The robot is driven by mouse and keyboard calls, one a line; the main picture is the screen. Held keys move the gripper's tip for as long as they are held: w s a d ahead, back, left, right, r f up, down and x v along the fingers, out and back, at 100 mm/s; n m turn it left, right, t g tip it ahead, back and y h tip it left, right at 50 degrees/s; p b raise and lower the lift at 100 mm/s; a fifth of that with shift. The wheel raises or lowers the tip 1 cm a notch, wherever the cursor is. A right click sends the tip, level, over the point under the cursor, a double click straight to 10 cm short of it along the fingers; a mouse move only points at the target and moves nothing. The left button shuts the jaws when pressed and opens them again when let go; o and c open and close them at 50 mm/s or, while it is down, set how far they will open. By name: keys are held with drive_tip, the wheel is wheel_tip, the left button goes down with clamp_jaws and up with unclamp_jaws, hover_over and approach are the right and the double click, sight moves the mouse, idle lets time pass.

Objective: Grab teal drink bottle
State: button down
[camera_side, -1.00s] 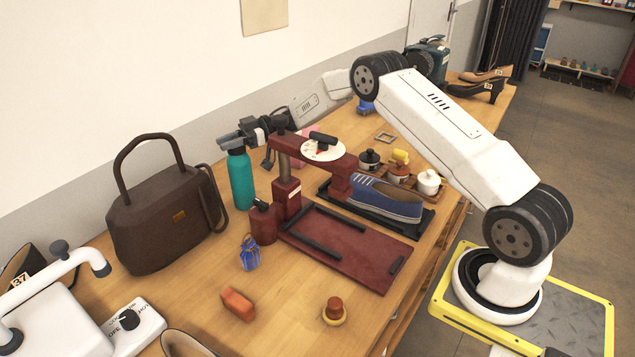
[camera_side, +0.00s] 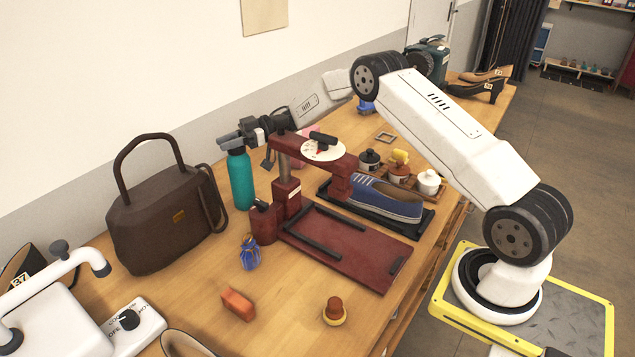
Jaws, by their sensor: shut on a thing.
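The teal drink bottle (camera_side: 241,181) stands upright on the wooden table, between the brown handbag and the dark red press. My gripper (camera_side: 231,142) reaches in from the right behind the press and is at the top of the bottle. It is shut on the bottle's cap or neck, which the fingers mostly hide. The bottle's base appears to be at table level; whether it touches the table is hard to tell.
The brown handbag (camera_side: 160,215) stands close on the left. The dark red press (camera_side: 290,190) stands close on the right, with a blue shoe (camera_side: 385,200) behind it. A small blue pouch (camera_side: 250,254) and an orange block (camera_side: 238,304) lie in front. The wall is behind.

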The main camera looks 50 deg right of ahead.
drive_tip(key=shift+s+f, duration=0.1)
drive_tip(key=shift+f, duration=0.25)
wheel_tip(320, 180, up, 10)
drive_tip(key=shift+r, duration=0.35)
idle(0.8)
